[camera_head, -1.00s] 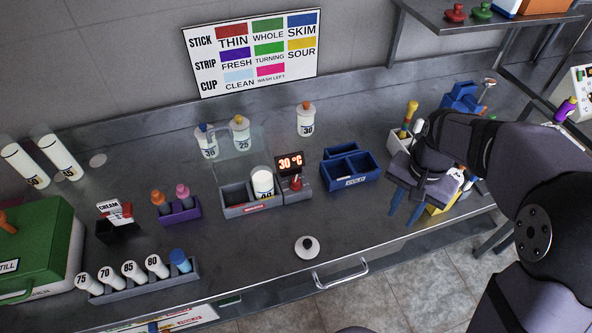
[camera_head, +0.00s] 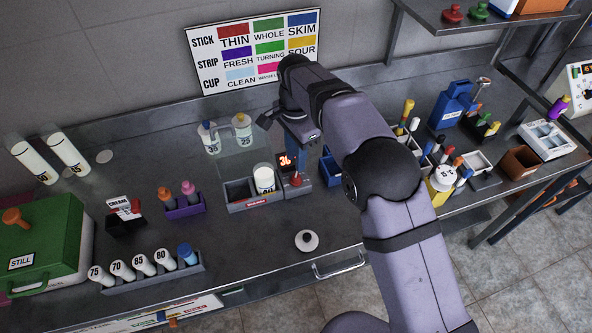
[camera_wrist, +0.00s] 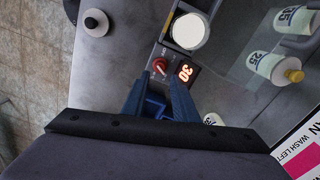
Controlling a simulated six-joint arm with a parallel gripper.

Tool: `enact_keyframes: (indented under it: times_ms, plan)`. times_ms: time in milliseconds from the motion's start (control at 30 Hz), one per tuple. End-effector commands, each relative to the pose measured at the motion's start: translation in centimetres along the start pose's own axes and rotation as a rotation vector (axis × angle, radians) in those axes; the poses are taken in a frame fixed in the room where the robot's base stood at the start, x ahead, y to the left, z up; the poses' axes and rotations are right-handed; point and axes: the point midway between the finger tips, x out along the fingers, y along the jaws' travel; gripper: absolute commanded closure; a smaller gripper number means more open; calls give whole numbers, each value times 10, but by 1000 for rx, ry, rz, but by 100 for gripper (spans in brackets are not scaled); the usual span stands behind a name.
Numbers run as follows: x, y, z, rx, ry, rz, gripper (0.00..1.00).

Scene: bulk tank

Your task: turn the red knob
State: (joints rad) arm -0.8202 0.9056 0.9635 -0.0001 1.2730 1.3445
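The red knob (camera_head: 297,179) sits on the front of a small grey heater block with a lit orange display (camera_head: 286,162). In the wrist view the red knob (camera_wrist: 160,66) is just beyond my fingertips, in line with the gap between them. My gripper (camera_wrist: 160,82) has two blue fingers spread apart with nothing held.
A grey tray (camera_head: 229,207) with a white cup (camera_head: 264,180) adjoins the block on its left. A blue tray (camera_head: 329,172) stands close on the right, partly under my arm. White bottles (camera_head: 241,126) stand behind. A white round-knobbed lid (camera_head: 307,240) lies in front on clear counter.

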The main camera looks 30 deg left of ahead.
Motion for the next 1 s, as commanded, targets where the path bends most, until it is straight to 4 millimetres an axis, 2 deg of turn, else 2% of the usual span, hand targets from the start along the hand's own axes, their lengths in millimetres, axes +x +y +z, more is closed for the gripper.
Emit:
enact_keyframes:
  times_ms: [167,600,767,1000]
  plan:
    - [11,1,0,0,-1,3,74]
    - [62,1,-1,-1,0,2,74]
    - [71,1,-1,-1,0,0,74]
    - [72,1,-1,-1,0,0,74]
